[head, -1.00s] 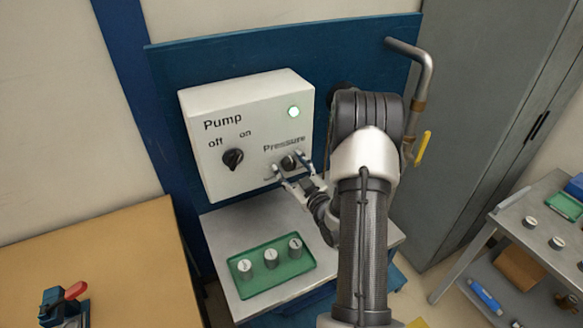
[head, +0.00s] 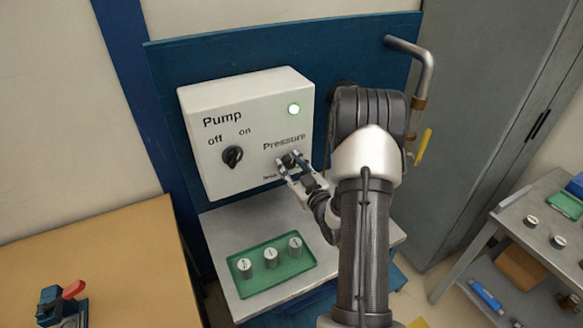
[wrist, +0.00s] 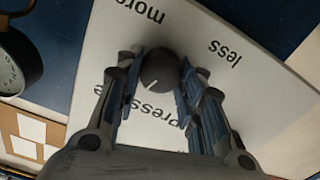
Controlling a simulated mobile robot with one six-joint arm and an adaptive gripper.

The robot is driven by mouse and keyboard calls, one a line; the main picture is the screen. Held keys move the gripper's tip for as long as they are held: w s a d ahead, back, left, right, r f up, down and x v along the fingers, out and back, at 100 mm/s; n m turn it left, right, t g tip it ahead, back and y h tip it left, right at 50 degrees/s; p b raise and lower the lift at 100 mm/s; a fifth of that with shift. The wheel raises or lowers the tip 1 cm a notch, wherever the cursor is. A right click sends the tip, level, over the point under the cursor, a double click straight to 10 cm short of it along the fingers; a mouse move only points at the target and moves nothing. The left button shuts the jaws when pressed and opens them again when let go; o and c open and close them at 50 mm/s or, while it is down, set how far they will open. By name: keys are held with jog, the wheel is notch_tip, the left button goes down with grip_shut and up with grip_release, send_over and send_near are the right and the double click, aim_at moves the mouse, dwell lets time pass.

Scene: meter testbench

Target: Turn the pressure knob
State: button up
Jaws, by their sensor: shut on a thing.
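The black pressure knob (head: 289,160) sits on the lower right of the white pump box (head: 213,107), under the word "Pressure". My gripper (head: 288,173) is at the knob, with its two fingers on either side of it. In the wrist view the round dark knob (wrist: 159,70) with a white pointer line lies between the blue-grey fingertips of my gripper (wrist: 160,80), and the jaws are shut on it. The labels "more" and "less" show on the box face beyond it. The fingers partly cover the word "Pressure" in the wrist view.
A green tray (head: 245,289) with several small cylinders lies below. A pipe with a yellow lever (head: 423,147) stands at the right.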

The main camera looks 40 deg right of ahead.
jog(key=o, duration=1.1)
jog(key=shift+c, duration=0.2)
jog(key=v, duration=1.2)
